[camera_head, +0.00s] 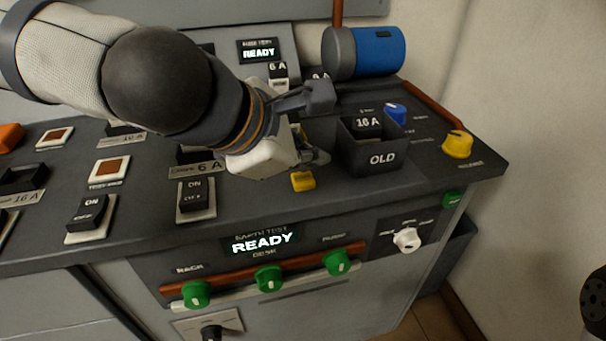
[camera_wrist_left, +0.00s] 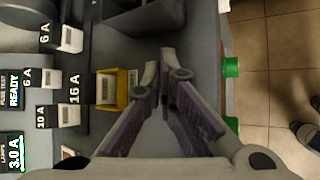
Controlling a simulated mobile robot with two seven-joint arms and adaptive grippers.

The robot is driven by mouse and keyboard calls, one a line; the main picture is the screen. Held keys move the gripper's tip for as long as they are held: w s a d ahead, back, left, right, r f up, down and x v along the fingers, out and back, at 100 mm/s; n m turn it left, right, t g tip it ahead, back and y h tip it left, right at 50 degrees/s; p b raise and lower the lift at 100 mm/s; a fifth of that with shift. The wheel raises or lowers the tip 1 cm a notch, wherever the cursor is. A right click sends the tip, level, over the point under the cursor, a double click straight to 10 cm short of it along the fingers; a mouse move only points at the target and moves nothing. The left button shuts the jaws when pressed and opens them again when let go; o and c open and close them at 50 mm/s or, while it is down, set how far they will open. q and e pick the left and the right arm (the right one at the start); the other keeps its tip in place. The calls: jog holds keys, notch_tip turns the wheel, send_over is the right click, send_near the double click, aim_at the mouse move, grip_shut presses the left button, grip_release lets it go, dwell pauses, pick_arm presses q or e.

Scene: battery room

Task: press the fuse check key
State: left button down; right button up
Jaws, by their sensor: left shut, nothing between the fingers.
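My left gripper (camera_head: 318,157) is shut and empty, low over the right part of the console. Its fingers also show in the left wrist view (camera_wrist_left: 165,62), pointing away from the camera. A yellow holder (camera_head: 303,181) lies beside them; in the wrist view the yellow holder (camera_wrist_left: 122,91) carries a part near the 16 A label. The fuse test display (camera_head: 258,52) reads READY and stands on the back panel; it also shows in the wrist view (camera_wrist_left: 13,88). I cannot pick out the fuse check key for certain; my left arm hides part of the console.
The dark bin marked OLD (camera_head: 372,160) stands just right of the gripper. A blue cylinder (camera_head: 378,50), yellow knob (camera_head: 457,144) and blue knob (camera_head: 395,113) are farther right. Switches (camera_head: 195,196) crowd the left. Green knobs (camera_head: 268,278) project below the front edge.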

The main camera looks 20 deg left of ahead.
aim_at(306, 181)
pick_arm(q)
jog(key=shift+f, duration=0.4)
